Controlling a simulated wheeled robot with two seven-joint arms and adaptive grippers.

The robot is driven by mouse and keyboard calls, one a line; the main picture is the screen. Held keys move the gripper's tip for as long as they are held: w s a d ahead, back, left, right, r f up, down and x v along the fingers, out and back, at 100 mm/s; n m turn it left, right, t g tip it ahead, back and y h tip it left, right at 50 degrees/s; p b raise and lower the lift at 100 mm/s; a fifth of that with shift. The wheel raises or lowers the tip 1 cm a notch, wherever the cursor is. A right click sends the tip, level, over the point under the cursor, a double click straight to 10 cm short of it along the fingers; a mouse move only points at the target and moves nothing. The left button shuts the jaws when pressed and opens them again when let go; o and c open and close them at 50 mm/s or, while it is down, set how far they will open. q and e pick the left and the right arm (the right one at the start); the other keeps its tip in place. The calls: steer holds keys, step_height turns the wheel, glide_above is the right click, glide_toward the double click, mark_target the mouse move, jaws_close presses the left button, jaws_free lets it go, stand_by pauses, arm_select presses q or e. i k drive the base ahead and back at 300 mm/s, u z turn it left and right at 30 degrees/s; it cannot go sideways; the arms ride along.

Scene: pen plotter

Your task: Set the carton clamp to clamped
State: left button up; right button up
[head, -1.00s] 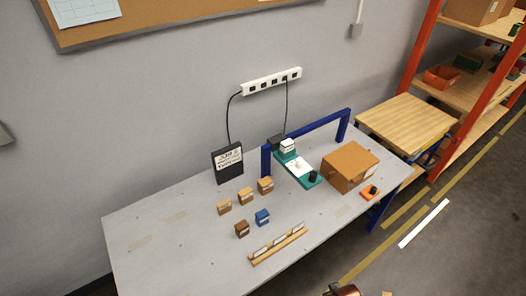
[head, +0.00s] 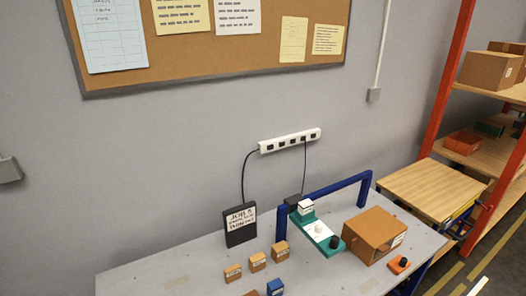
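A brown cardboard carton (head: 374,235) sits on the right part of the grey table. A small orange block with a black knob (head: 399,264) sits at the carton's front right; it may be the carton clamp, and its setting is too small to read. A green plotter-like device (head: 319,233) with a white top part and a black knob stands left of the carton. Neither of my grippers shows in the head view.
A blue frame (head: 336,189) rises behind the device and carton. Small boxes (head: 257,262) and a black sign (head: 240,226) stand further left on the grey table (head: 180,262). A wooden side table (head: 432,190) and orange-posted shelving stand at the right. A power strip (head: 290,140) is on the wall.

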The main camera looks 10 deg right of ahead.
mark_target(399, 264)
steer(key=z, duration=1.5)
steer(key=i, duration=0.65)
steer(key=u, duration=0.3)
